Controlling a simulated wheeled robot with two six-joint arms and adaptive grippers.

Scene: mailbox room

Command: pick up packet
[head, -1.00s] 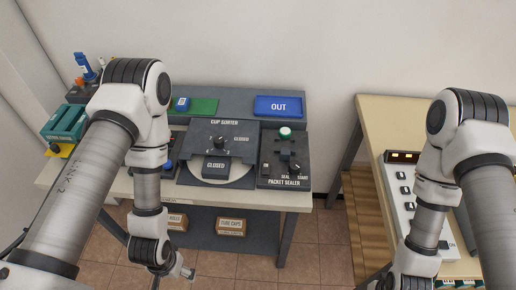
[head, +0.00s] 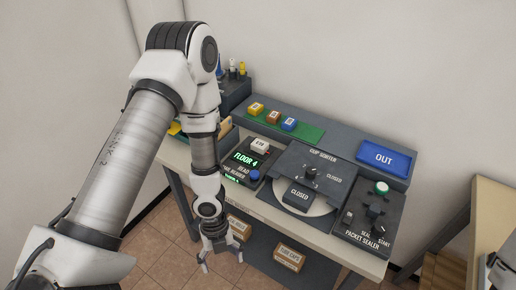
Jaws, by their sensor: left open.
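My left gripper (head: 223,264) points down in front of the workbench's front edge, fingers apart and empty, below the level of the bench top. On the green mat (head: 284,133) at the back of the bench stand three small labelled items: a yellow one (head: 256,108), a brown one (head: 273,116) and a blue one (head: 290,124). A small white labelled piece (head: 260,146) sits at the top of the black reader. I cannot tell which of these, if any, is the packet. My right gripper is out of view.
The reader (head: 243,160) shows "FLOOR 4". Right of it are the cup sorter (head: 320,167), marked closed, the packet sealer (head: 370,220) and the blue OUT tray (head: 386,157). Labelled boxes (head: 289,257) sit on the lower shelf. A second table (head: 486,215) stands at right.

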